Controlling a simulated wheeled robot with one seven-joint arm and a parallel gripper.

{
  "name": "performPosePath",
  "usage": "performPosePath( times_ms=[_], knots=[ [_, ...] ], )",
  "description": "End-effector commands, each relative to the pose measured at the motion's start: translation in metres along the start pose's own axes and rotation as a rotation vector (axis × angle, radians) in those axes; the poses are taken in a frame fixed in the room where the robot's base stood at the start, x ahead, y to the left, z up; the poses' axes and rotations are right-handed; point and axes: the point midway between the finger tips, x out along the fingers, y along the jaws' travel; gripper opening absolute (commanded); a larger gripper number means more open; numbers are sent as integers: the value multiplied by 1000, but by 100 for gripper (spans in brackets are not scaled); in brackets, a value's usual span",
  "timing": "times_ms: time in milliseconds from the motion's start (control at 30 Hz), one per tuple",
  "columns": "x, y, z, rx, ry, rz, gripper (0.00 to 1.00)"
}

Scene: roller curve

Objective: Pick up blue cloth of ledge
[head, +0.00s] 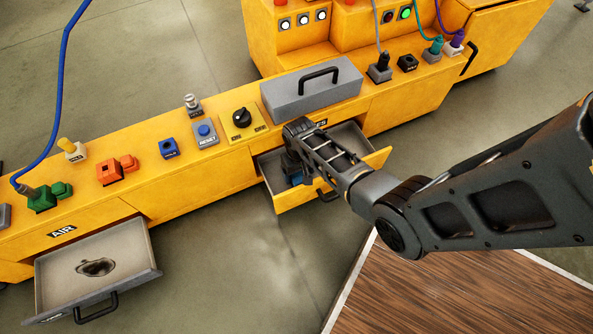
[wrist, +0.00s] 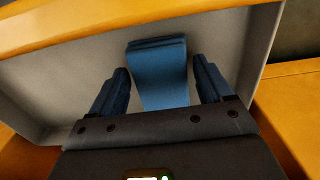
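A blue cloth (wrist: 160,72), seemingly folded, lies in the grey-lined open drawer (head: 370,140) under the ledge. In the wrist view it stands between the two fingers of my gripper (wrist: 162,68). The fingers are spread, with a gap on each side of the cloth. My gripper (head: 293,172) reaches down into this drawer in the head view. There the arm hides most of the drawer's inside, and I cannot clearly tell cloth from fingers.
The yellow ledge (head: 215,165) carries a grey box with a black handle (head: 312,88), a black knob (head: 242,117) and several coloured connectors. A second open drawer (head: 130,255) at the lower left holds a dark ring-like thing (head: 96,267).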

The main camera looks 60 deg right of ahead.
Motion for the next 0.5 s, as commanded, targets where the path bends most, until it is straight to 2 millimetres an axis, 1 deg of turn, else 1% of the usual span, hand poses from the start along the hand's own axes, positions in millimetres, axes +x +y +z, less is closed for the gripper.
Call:
performPosePath(
  times_ms=[33, 67, 400, 500],
  knots=[
    [0, 0, 0, 0, 0, 0, 74],
    [0, 0, 0, 0, 0, 0, 71],
    [0, 0, 0, 0, 0, 0, 39],
    [0, 0, 0, 0, 0, 0, 39]
  ],
)
